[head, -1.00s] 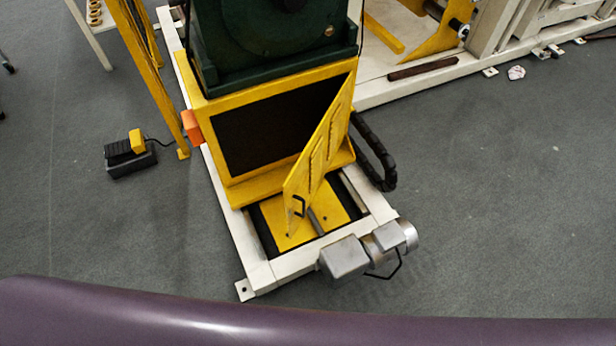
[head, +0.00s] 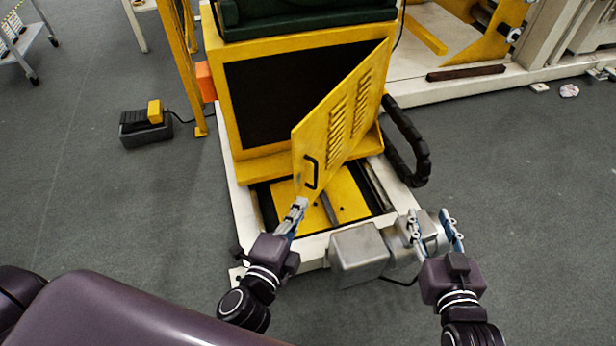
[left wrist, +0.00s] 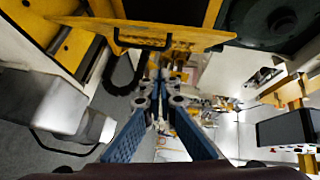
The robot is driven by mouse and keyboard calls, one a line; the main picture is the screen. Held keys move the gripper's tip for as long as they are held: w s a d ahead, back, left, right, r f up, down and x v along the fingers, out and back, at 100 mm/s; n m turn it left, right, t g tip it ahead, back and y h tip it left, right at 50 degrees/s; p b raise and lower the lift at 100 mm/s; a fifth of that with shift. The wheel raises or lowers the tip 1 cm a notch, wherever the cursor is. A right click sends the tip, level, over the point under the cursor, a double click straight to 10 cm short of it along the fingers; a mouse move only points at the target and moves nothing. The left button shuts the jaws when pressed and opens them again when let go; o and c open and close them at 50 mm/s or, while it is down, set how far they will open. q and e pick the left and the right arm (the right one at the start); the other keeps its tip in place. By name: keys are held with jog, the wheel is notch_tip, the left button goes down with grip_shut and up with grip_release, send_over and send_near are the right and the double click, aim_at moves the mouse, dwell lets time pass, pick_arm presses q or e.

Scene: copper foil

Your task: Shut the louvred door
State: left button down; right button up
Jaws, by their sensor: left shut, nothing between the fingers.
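The yellow louvred door (head: 341,120) stands swung open, hinged at the right side of the yellow cabinet (head: 222,122). Its dark opening (head: 285,95) shows behind it. A black handle (head: 311,172) is near the door's free edge. My left gripper (head: 298,204) is shut and empty, just below the door's lower free corner; I cannot tell if it touches. In the left wrist view the door (left wrist: 190,37) and its handle (left wrist: 140,43) lie above the closed fingertips (left wrist: 158,82). My right gripper (head: 436,222) is open and empty, right of the door, by the grey motor.
A grey motor (head: 358,254) sits at the front of the white base frame (head: 237,195). A black cable chain (head: 408,145) curves beside the cabinet on the right. A foot pedal (head: 146,128) and yellow post (head: 188,75) are at left.

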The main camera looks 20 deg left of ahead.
aim_at(298, 153)
pick_arm(q)
notch_tip(298, 153, up, 6)
jog(key=m+t+b, duration=0.1)
jog(key=t+b, duration=0.1)
pick_arm(e)
notch_tip(298, 153, up, 6)
jog(key=s+d+t, duration=0.1)
jog(key=s+t, duration=0.1)
pick_arm(q)
jog(key=w+a, duration=0.1)
jog(key=w, duration=0.2)
jog(key=w+a, duration=0.1)
jog(key=w, duration=0.3)
jog(key=w+a+p, duration=0.1)
jog(key=w, duration=0.2)
jog(key=shift+w+a+r, duration=0.1)
jog(key=shift+w+r, duration=0.1)
jog(key=shift+r, duration=0.05)
pick_arm(e)
jog(key=f+g, duration=0.1)
jog(key=s+f+g, duration=0.1)
jog(key=d+f, duration=0.1)
jog(key=shift+s+d+f+g, duration=0.1)
jog(key=shift+s+f+g, duration=0.05)
jog(key=shift+f+g, duration=0.25)
pick_arm(q)
jog(key=shift+a, duration=0.1)
